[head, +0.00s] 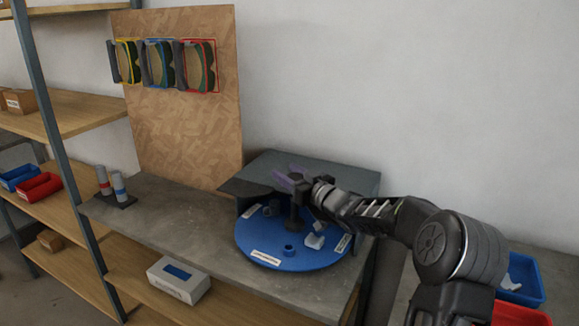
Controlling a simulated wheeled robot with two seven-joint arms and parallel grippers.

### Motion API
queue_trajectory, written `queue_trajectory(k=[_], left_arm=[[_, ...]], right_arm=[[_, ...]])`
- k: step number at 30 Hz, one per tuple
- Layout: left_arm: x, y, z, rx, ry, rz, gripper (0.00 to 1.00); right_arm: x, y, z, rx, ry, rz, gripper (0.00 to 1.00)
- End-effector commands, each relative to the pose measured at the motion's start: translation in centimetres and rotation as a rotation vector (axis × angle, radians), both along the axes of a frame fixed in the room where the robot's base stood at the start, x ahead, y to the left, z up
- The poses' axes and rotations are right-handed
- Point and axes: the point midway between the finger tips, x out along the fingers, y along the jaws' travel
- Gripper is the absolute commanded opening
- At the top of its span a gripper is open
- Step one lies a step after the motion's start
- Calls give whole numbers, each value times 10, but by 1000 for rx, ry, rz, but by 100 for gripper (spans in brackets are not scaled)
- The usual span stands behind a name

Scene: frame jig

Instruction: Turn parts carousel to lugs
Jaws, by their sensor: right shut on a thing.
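The parts carousel (262,232) is a round blue turntable on the grey bench, with white labels near its rim. A white part (314,241), a small blue round part (289,251) and a dark grey part (271,209) sit on it. A dark upright post (296,217) rises near its middle. My right gripper (295,187) reaches in from the right over the carousel and is shut at the top of this post; the exact contact is small and partly hidden by the gripper. The label text is too small to read. My left gripper is out of view.
A dark grey cover (325,171) stands behind the carousel and hides its back. Grey posts with red and blue bands (118,187) stand on the bench at left. A white box (178,281) lies on the shelf below. A blue bin (523,278) is at right.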

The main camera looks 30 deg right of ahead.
Motion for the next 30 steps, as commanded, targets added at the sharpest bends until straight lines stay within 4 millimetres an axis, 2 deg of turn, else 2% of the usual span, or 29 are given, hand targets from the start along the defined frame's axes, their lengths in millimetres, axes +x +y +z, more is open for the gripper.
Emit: queue_trajectory(k=[12, 13, 20, 30], left_arm=[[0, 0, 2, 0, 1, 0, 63], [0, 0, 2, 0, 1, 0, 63], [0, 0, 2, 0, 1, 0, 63], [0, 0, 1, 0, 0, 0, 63]], right_arm=[[0, 1, 1, 0, -4, 7, 0], [0, 1, 1, 0, -4, 7, 48], [0, 1, 1, -1, -3, 6, 66], [-3, 0, 0, -1, -2, 5, 67]])
